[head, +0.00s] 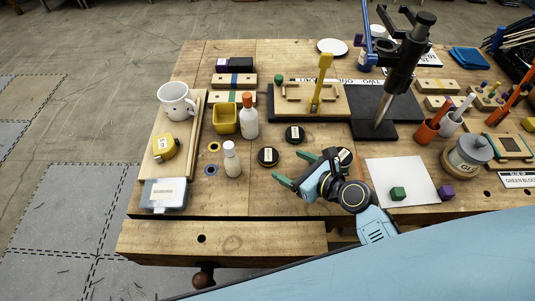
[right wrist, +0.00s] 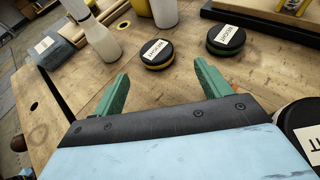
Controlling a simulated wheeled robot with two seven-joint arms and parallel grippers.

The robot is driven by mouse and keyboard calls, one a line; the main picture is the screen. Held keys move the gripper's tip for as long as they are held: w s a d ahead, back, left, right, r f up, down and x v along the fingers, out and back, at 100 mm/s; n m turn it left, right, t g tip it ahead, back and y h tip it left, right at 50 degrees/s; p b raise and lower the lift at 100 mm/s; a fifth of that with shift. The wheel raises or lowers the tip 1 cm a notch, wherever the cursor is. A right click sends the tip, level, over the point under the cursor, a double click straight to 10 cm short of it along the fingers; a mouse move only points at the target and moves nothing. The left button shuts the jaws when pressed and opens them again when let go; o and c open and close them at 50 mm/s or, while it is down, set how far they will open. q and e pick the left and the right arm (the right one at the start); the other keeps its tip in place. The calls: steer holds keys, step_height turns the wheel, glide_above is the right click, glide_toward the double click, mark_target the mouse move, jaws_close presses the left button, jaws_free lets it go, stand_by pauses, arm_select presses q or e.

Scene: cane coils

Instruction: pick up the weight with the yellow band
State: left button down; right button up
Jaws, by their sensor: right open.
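The weight with the yellow band is a flat black disc with a white label. In the right wrist view it (right wrist: 157,54) lies flat on the bench just beyond my fingertips; in the head view it is the nearer-left disc (head: 268,157). A similar disc with a green band (right wrist: 226,40) lies behind it to the right, also seen in the head view (head: 294,134). A third black disc (right wrist: 303,128) is partly cut off beside my gripper; its band colour is unclear. My right gripper (head: 292,168) is open and empty, its green fingers (right wrist: 160,78) pointing towards the yellow-banded weight. My left gripper is out of view.
Two white bottles (head: 249,118) (head: 231,160) stand left of the weights, near a yellow bin (head: 226,120). A wooden board with a yellow clamp (head: 312,100) lies behind. White paper (head: 416,170) with a green block (head: 398,193) lies right. The bench's front edge is close.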

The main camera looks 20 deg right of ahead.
mark_target(271, 156)
steer(key=shift+w+a+f, duration=0.3)
steer(key=shift+w, duration=0.3)
steer(key=shift+w+a+f, duration=0.15)
steer(key=shift+w, duration=0.1)
steer(key=shift+w+a+f, duration=0.15)
steer(key=shift+w+a, duration=0.25)
steer(key=shift+w, duration=0.05)
steer(key=x, duration=0.3)
steer(key=shift+w+a+f+b, duration=0.15)
steer(key=shift+w+a+b, duration=0.1)
steer(key=shift+b, duration=0.05)
steer(key=shift+w+a, duration=0.1)
steer(key=shift+w, duration=0.1)
steer(key=shift+c, duration=0.2)
steer(key=c, duration=1.2)
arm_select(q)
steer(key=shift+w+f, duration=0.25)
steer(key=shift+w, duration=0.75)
arm_select(e)
steer(key=shift+c, duration=0.8)
